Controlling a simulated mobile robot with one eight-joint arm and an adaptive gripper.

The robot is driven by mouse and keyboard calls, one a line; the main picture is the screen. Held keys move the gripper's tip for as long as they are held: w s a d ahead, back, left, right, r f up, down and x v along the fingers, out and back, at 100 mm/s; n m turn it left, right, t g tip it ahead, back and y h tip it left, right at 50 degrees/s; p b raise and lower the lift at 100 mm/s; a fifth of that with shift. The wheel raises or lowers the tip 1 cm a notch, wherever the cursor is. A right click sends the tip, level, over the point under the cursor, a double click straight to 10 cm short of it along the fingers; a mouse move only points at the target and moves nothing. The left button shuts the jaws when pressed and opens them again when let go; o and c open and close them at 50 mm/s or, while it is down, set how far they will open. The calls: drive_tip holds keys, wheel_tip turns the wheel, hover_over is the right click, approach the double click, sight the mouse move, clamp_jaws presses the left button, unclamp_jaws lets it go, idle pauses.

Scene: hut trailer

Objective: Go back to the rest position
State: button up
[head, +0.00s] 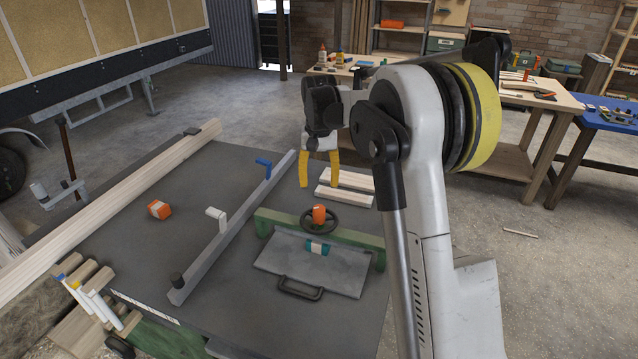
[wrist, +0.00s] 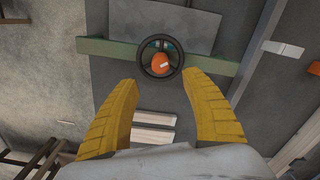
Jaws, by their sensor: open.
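My gripper (head: 319,169) has yellow fingers and points down above the dark work table (head: 220,175) in the head view. In the wrist view my gripper (wrist: 165,108) is open, with nothing between its fingers. An orange object (wrist: 160,62) shows beyond the fingertips, within the ring of a dark handwheel (wrist: 141,58). In the head view the orange object (head: 319,214) stands at the handwheel (head: 303,222) by a green bar (head: 350,240). My arm is bent and raised at the right.
Two pale wood strips (head: 344,195) lie behind the green bar. A grey fence rail (head: 235,225) crosses the table, with an orange-and-white block (head: 159,209) left of it. A long plank (head: 110,205) lies along the left edge. A workbench (head: 510,165) stands behind; concrete floor is open at right.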

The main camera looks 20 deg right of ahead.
idle(0.7)
drive_tip(key=s+a+r+n+t+b, duration=0.15)
drive_tip(key=s+a+r, duration=0.25)
drive_tip(key=s, duration=0.4)
drive_tip(key=s+a+r+n+t+b, duration=0.1)
drive_tip(key=s+a+r+t, duration=0.1)
drive_tip(key=s+a+r, duration=0.35)
drive_tip(key=s+a+f+n+t, duration=0.1)
drive_tip(key=s+f, duration=0.3)
drive_tip(key=s, duration=0.4)
drive_tip(key=s+a+f+n+t+b, duration=0.1)
drive_tip(key=s+f, duration=0.3)
drive_tip(key=s, duration=0.4)
drive_tip(key=shift+s+a+t, duration=0.35)
drive_tip(key=shift+a+t, duration=0.5)
drive_tip(key=shift+a, duration=0.05)
drive_tip(key=shift+f+n, duration=0.1)
drive_tip(key=shift+n, duration=0.15)
